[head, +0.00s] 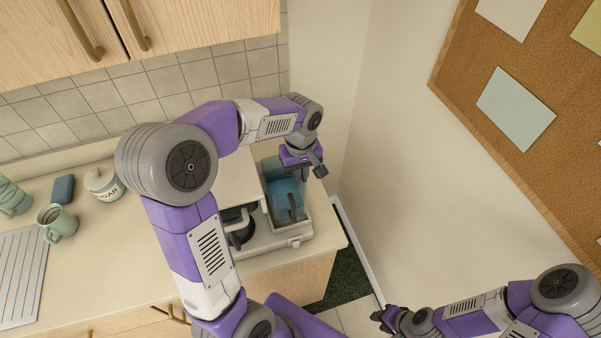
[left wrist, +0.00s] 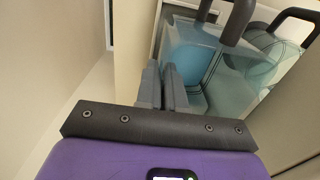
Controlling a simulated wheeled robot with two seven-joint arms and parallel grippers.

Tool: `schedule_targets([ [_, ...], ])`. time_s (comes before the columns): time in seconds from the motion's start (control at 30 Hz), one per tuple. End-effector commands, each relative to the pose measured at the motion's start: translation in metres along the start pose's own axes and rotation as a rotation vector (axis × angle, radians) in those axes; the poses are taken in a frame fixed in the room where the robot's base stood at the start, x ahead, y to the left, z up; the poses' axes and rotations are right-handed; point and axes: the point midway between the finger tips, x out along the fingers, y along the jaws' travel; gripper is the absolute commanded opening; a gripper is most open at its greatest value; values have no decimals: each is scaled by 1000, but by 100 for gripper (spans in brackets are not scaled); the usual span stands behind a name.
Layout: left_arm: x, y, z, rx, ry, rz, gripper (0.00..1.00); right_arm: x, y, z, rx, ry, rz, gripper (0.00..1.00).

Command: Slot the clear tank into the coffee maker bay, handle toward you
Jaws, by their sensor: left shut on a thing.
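The clear tank (head: 271,168), with blue water in it, sits upright at the right side of the white coffee maker (head: 236,175), in or over the open bay (head: 297,228). Its dark handle (head: 291,203) is on the near side, toward me. I cannot tell whether the tank is fully seated. My left gripper (head: 305,172) is at the tank's upper right edge. In the left wrist view, its fingers (left wrist: 165,88) are close together beside the tank (left wrist: 192,58), shut on it; the contact is partly hidden. My right gripper (head: 380,318) is low, away from the counter; its jaws are unclear.
A dark carafe (head: 238,226) stands in the coffee maker. A sugar jar (head: 103,184), a green mug (head: 57,222) and a ridged drying mat (head: 20,275) are at the left. A wall (head: 345,130) is close on the right. The cabinets (head: 190,22) hang above.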

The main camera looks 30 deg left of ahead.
Motion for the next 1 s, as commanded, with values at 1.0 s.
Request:
schedule_targets([
  [1.0,28,0,0,1,1,0,0,21,8,-1,0,0,0,33],
])
